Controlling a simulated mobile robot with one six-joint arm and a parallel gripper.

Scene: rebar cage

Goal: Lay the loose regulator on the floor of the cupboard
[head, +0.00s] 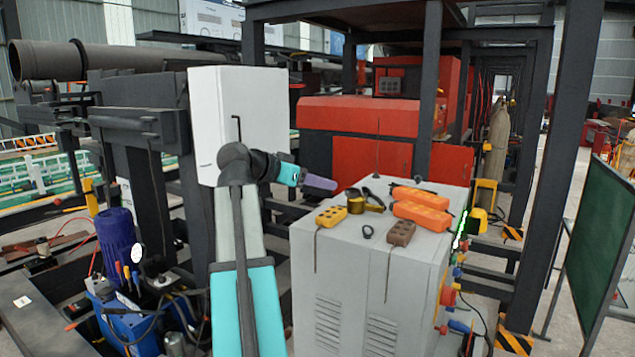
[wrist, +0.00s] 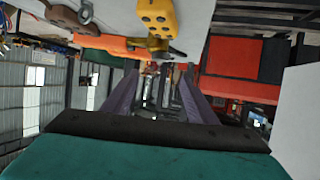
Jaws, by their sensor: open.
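My gripper (head: 322,186) is open and empty, with purple fingers, in the air left of the grey cabinet's top. Its spread fingers also show in the wrist view (wrist: 160,85). A small yellow and black piece (head: 366,203) lies on that top near the left back edge; it may be the loose regulator, but I cannot tell for sure. A yellow fitting also shows in the wrist view (wrist: 154,45), apart from the fingers. A white box (head: 215,130) stands behind my arm and may be the cupboard. No opening or inside floor of it shows.
The grey cabinet (head: 335,270) carries a yellow block (head: 330,216), a brown block (head: 401,233) and orange tools (head: 422,215). Dark posts (head: 428,90) and a red machine (head: 360,117) stand behind. A blue and purple machine (head: 120,250) is at left.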

